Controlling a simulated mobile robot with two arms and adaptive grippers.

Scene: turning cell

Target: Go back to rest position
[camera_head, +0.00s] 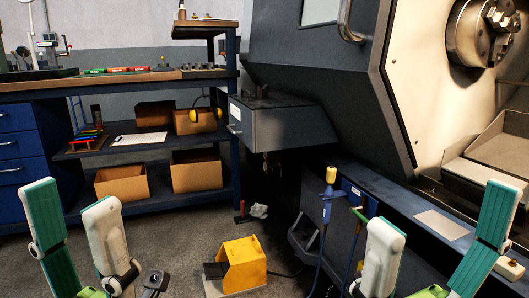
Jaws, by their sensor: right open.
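My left gripper (70,198) is at the lower left of the head view, its teal and white fingers pointing up and spread apart. It is empty. My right gripper (445,208) is at the lower right, with its fingers wide apart and nothing between them. Both are in front of the furniture and appear to touch nothing. The wrists are mostly cut off by the bottom edge.
A blue workbench (120,83) with shelved cardboard boxes (122,183) stands at the left. A large dark lathe (330,75) with a chuck (480,35) fills the right. A yellow foot pedal (245,262) sits on the floor between the grippers. Grey floor (175,240) around it is mostly free.

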